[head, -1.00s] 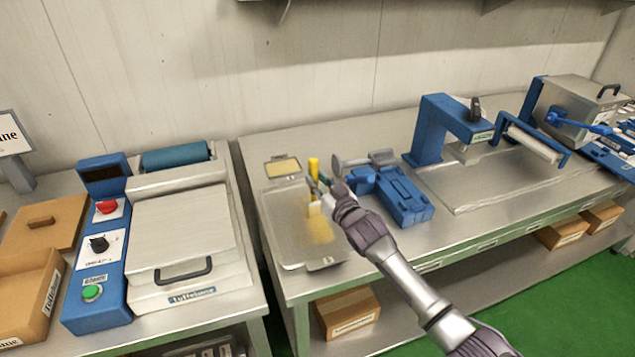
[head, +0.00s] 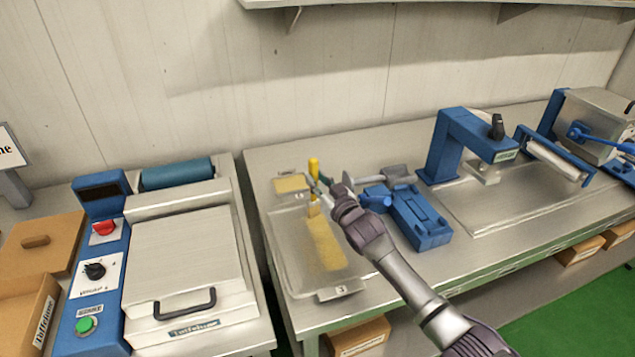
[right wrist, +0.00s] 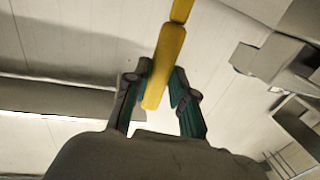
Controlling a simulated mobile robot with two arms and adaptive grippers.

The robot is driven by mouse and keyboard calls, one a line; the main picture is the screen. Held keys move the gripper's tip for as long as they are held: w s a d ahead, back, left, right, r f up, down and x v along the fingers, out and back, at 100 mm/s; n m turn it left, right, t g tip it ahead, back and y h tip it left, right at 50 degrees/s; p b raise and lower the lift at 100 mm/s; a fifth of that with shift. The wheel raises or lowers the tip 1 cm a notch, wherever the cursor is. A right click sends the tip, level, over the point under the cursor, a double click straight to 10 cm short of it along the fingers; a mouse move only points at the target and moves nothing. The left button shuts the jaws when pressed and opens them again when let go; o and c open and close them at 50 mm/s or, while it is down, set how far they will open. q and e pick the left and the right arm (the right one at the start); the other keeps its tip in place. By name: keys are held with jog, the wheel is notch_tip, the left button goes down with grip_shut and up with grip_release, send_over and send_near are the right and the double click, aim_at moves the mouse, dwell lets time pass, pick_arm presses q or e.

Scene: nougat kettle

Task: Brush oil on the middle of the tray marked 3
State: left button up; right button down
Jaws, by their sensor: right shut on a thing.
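The tray marked 3 (head: 285,255) lies flat on the steel table, with its number plate (head: 337,292) at the front edge. A yellow oil strip (head: 323,243) runs from near the tray's middle toward the front, right of centre. My right gripper (head: 322,186) is shut on the yellow-handled brush (head: 314,166) and holds it roughly upright over the back part of the tray. The brush's pale lower end is by the back of the strip; I cannot tell if it touches. The right wrist view shows the yellow handle (right wrist: 165,65) between the fingers. My left gripper is out of view.
A small dish of yellow oil (head: 291,184) stands behind the tray. A blue fixture (head: 420,218) and a grey scraper-like tool (head: 398,173) lie to the right. A blue press (head: 460,145) stands farther right. A machine with a handled lid (head: 185,265) stands left, across a gap.

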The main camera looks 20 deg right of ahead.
aim_at(316, 162)
jog(key=shift+w, duration=0.35)
jog(key=shift+w+r+p, duration=0.35)
jog(key=shift+r+p, duration=0.15)
jog(key=shift+r, duration=0.25)
jog(key=shift+r+p, duration=0.3)
jog(key=shift+r, duration=0.1)
jog(key=r+p, duration=0.1)
jog(key=s+r, duration=0.1)
jog(key=r, duration=0.1)
jog(key=shift+p, duration=0.4)
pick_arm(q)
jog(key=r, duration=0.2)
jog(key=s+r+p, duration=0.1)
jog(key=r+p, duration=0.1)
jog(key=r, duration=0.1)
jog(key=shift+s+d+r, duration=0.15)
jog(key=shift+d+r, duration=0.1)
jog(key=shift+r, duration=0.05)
pick_arm(e)
notch_tip(316, 162, up, 3)
jog(key=shift+f, duration=0.1)
jog(key=shift+w+f, duration=0.1)
jog(key=shift+w, duration=0.1)
